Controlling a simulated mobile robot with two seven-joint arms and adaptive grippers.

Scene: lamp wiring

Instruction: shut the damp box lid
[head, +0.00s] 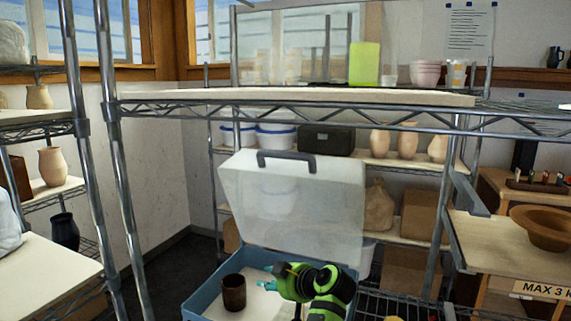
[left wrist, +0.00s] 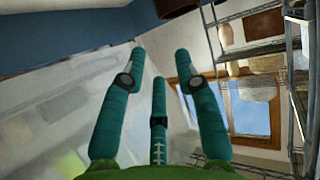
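The damp box is a blue tray (head: 200,300) with a pale floor, low on the rack at the bottom centre of the head view. Its translucent lid (head: 300,205) stands open, leaning up behind the tray, with a dark handle (head: 286,155) at its top edge. A dark brown cup (head: 234,292) stands upright inside. My left gripper (head: 266,286), green with teal fingers, is over the tray, in front of the lid, right of the cup. In the left wrist view its three fingers (left wrist: 160,62) are spread with nothing between them. My right gripper is not in view.
A wire shelf with a pale board (head: 300,97) crosses above the box, on metal posts. At right, a wooden shelf (head: 500,247) holds a brown bowl (head: 544,228). Behind stand shelves with pots and boxes. A pale table (head: 45,275) is at left.

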